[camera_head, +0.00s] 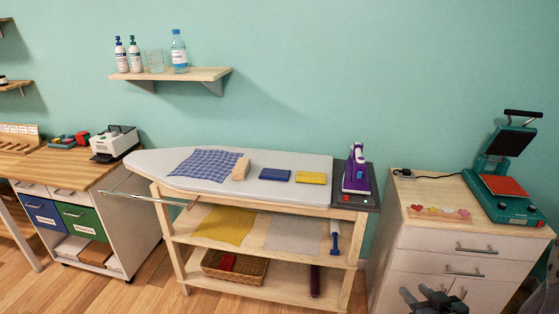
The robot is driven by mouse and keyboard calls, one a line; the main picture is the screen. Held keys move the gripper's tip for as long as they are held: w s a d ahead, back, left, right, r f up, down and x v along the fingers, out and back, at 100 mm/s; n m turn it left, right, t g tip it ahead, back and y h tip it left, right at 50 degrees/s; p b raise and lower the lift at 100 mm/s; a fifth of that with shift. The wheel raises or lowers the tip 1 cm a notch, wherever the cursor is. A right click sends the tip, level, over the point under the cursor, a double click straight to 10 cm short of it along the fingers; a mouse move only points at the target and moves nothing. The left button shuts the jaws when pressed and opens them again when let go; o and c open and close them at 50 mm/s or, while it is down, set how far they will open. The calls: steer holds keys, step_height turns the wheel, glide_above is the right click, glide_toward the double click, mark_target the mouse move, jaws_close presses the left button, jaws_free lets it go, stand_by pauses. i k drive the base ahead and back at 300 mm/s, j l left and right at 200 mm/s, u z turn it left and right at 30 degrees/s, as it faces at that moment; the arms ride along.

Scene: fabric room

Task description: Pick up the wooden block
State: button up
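The wooden block (241,168) is a small light-tan piece on the ironing board (150,160). It rests at the right edge of a blue checked cloth (203,164), seemingly partly on it. My gripper (413,291) shows dark at the bottom edge, in front of the white drawer cabinet and well to the right of the block. Its two fingertips look apart with nothing between them. Its lower part is cut off by the frame.
Shelves below hold cloths and a basket (249,274). A heat press (504,180) tops the white drawer cabinet (420,240). A wall shelf (155,75) hangs above.

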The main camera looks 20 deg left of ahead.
mark_target(242, 168)
steer(key=i+j+z, duration=0.1)
steer(key=j, duration=0.3)
steer(key=i+j, duration=0.2)
steer(key=j, duration=0.25)
steer(key=i+j+z, duration=0.15)
steer(key=j, duration=0.3)
steer(key=i+j, duration=0.1)
steer(key=j, duration=0.35)
steer(key=i+j+z, duration=0.15)
steer(key=j, duration=0.75)
steer(key=i+j, duration=0.1)
steer(key=j, duration=0.35)
steer(key=i+j, duration=0.15)
steer(key=j, duration=0.3)
steer(key=i+j+z, duration=0.1)
steer(key=j, duration=0.35)
